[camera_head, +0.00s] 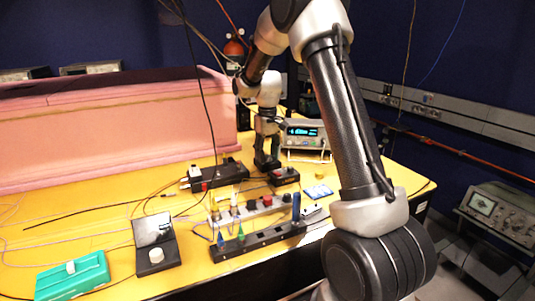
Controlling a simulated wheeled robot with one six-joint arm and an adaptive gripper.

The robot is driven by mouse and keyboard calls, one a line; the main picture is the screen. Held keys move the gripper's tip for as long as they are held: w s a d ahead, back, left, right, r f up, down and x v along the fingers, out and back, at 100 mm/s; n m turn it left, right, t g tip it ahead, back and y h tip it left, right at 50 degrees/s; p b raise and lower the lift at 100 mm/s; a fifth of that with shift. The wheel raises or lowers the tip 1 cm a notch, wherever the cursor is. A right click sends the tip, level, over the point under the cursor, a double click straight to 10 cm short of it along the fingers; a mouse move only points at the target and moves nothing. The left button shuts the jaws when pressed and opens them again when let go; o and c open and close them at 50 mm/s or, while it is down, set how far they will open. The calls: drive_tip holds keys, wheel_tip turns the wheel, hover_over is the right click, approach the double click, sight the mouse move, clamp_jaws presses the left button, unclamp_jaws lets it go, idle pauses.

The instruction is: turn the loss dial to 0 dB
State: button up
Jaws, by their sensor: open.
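My gripper (266,163) points down at the back middle of the yellow table, just behind a small black box with a red top (284,175). It is open, and nothing shows between its fingers. I cannot read any loss scale or 0 dB mark at this size. Two knobs stand at the front left, well apart from my gripper. One is a pale knob (156,255) on a small black stand with a tilted grey panel (153,229). The other is a white knob (71,267) on a green box (82,279). I cannot tell which is the loss dial.
A black rail with coloured tools (258,240) stands at the front middle. A long black device (218,175) lies left of my gripper. A lit instrument (303,134) stands behind. Pink foam (110,130) walls the back left. Cables cross the yellow table (100,215).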

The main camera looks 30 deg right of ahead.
sight(267, 155)
wheel_tip(267, 155, up, 12)
idle(0.4)
drive_tip(key=shift+w+f, duration=0.1)
drive_tip(key=shift+w, duration=0.05)
drive_tip(key=s+a+r+t, duration=0.1)
drive_tip(key=s+t, duration=0.1)
drive_tip(key=s, duration=1.5)
drive_tip(key=s+r+m+t, duration=0.1)
drive_tip(key=s+r+t, duration=0.1)
drive_tip(key=s, duration=1.6)
drive_tip(key=shift+s+a, duration=0.3)
drive_tip(key=shift+a, duration=0.05)
